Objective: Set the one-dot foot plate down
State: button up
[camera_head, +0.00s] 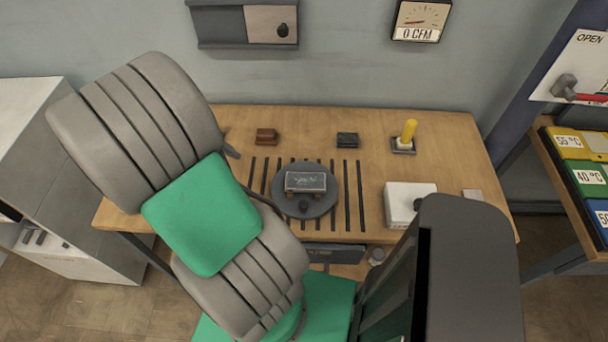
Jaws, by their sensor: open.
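My gripper cannot be made out; my grey ribbed arm with its green cover fills the left and lower middle of the view and may hide it. No plate shows a readable single dot, so I cannot tell which is the one-dot foot plate. A small dark grey plate with pale marks (305,181) lies on a round grey disc (318,207) on the wooden bench (440,140). A small dark knob (304,206) is at the disc's front.
A yellow-topped post on a square base (406,139) stands at the back right. A white box (402,204) sits at the bench's right. Dark slots (362,195) run around the disc. A side table with coloured temperature panels (580,165) is far right, a light cabinet (35,130) left.

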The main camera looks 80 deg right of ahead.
aim_at(304, 181)
jog(key=s+d+f+g, duration=0.1)
jog(key=s+d+f, duration=0.1)
jog(key=s, duration=0.3)
jog(key=s+d+f+g+y, duration=0.1)
jog(key=s+d+f, duration=0.1)
jog(key=s, duration=0.3)
jog(key=s+d+f+n+g, duration=0.1)
jog(key=s+d+f+g, duration=0.1)
jog(key=s, duration=0.4)
jog(key=shift+d+f, duration=0.5)
grip_shut()
